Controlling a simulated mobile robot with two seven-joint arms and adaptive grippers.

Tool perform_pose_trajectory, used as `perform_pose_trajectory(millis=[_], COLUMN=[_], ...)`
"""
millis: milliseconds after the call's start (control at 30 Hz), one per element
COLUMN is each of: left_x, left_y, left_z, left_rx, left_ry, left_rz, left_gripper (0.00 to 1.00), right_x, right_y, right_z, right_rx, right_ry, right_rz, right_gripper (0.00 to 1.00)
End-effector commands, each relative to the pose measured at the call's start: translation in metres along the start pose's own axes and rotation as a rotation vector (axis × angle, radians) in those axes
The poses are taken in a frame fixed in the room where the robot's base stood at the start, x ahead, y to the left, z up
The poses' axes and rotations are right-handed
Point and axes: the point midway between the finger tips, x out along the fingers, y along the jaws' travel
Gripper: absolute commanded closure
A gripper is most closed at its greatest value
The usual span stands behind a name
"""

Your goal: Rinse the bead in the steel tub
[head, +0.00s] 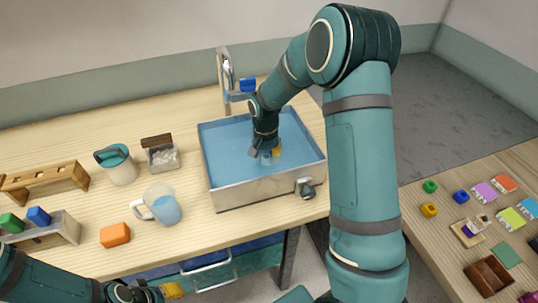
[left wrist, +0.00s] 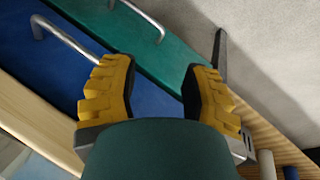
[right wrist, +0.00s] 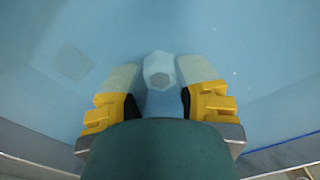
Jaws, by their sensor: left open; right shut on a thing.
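The bead is too small to make out clearly in the head view. My left gripper (left wrist: 160,85) is open and empty, in front of the blue and green drawer fronts; in the head view it shows at the bottom left.
A faucet (head: 225,75) stands behind the tub, and a valve knob (head: 307,188) sits on its front. A pitcher of blue liquid (head: 165,209), an orange block (head: 115,235) and a lidded canister (head: 118,165) stand left of the tub. A side table (head: 440,255) holds small coloured items.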

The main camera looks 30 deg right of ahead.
Motion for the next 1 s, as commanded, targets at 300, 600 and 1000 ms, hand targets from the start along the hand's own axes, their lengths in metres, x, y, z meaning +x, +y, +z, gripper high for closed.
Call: perform_pose_trajectory(millis=[300, 600, 1000], left_x=[-0.001, -0.001, -0.001], left_y=[0.000, 0.000, 0.000], left_z=[0.000, 0.000, 0.000], left_rx=[0.000, 0.000, 0.000], left_ry=[0.000, 0.000, 0.000], left_rz=[0.000, 0.000, 0.000], left_gripper=[0.53, 0.53, 0.53], right_x=[0.000, 0.000, 0.000], right_y=[-0.018, -0.033, -0.024], right_z=[0.010, 0.019, 0.014], right_rx=[0.000, 0.001, 0.004], right_ry=[0.000, 0.000, 0.000], right_rz=[0.000, 0.000, 0.000], right_gripper=[1.00, 1.00, 1.00])
